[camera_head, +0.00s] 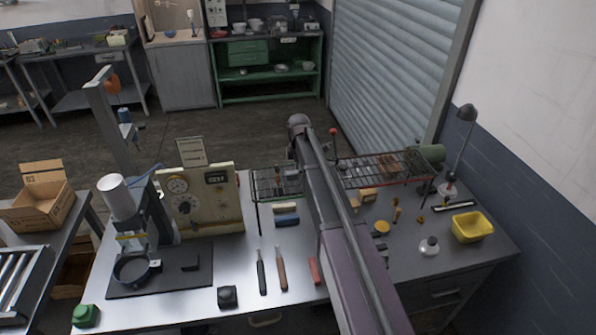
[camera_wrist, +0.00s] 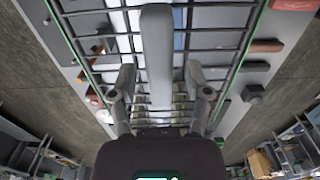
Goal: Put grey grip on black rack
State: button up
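In the wrist view a long grey grip (camera_wrist: 156,50) lies lengthwise over the dark wires of the rack (camera_wrist: 218,30). My gripper (camera_wrist: 160,75) is open, with one finger on each side of the grip and a visible gap on both sides. The grip's near end is hidden behind the gripper body. I cannot tell whether it rests on the wires or is just above them. In the head view the black rack (camera_head: 410,160) stands at the back of the bench, partly hidden behind my arm. My gripper and the grey grip cannot be made out there.
On the bench lie a black-handled tool (camera_head: 262,272), a brown-handled tool (camera_head: 281,268) and a red piece (camera_head: 315,270). A gauge panel (camera_head: 200,200) stands left of the rack. A yellow bin (camera_head: 472,226) and a lamp (camera_head: 463,140) are at the right. Bare bench shows in front.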

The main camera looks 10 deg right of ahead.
jog(key=shift+r, duration=0.1)
dwell(0.3)
notch_tip(320, 180, up, 12)
jog(key=p, duration=1.2)
dwell(0.8)
jog(key=s+m, duration=1.8)
jog(key=s, duration=1.1)
jog(key=shift+a, duration=0.1)
notch_tip(320, 180, down, 23)
jog(key=b, duration=2.2)
jog(key=shift+r+b, duration=0.1)
jog(key=shift+b, duration=0.2)
